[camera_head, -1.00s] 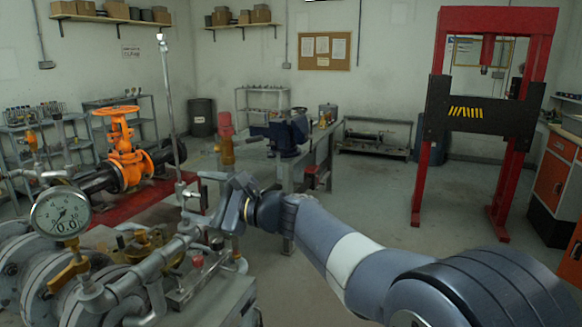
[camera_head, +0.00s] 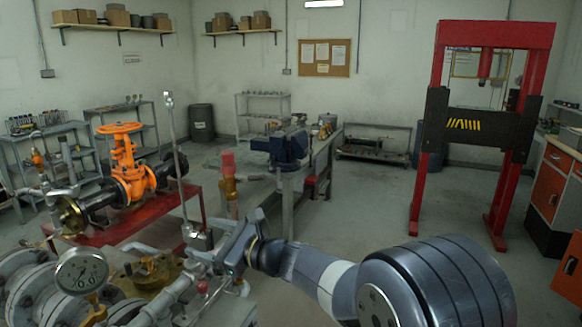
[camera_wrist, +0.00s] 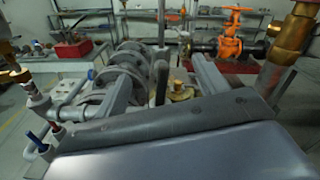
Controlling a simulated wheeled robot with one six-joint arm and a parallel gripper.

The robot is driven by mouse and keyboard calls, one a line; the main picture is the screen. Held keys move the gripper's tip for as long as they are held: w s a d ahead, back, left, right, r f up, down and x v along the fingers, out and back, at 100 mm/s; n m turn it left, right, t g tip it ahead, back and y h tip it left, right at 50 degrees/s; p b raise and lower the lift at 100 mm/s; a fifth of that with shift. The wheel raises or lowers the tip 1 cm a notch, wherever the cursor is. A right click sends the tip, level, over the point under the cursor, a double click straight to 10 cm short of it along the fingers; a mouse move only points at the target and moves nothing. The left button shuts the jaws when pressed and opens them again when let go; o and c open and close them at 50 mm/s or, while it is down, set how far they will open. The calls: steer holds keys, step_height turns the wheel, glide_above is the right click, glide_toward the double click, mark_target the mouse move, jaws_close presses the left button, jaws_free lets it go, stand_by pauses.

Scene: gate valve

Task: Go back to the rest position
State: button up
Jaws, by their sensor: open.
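The orange gate valve (camera_head: 127,168) with its orange handwheel sits on a dark pipe over a red stand at the left of the head view. It also shows at the upper right of the wrist view (camera_wrist: 228,42). My gripper (camera_wrist: 165,72) is open, with its two grey fingers spread and nothing held between them. In the head view my arm reaches in from the lower right, and its wrist is above the grey piping in front of the valve. The fingers are hard to separate from the piping there.
A pressure gauge (camera_head: 81,272) and flanged grey pipes fill the lower left. A red-topped brass fitting (camera_head: 229,182) stands close beyond my wrist. A workbench with a blue vise (camera_head: 287,148) is behind it. A red press (camera_head: 480,125) stands right; floor before it is clear.

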steer(key=shift+r+m+p, duration=0.25)
steer(key=shift+m+p, duration=1.45)
steer(key=shift+p, duration=1.2)
steer(key=shift+d+f, duration=0.2)
steer(key=shift+d, duration=0.1)
steer(key=b+v, duration=0.1)
steer(key=v, duration=0.2)
steer(key=shift+s+d, duration=0.1)
steer(key=shift+d, duration=0.05)
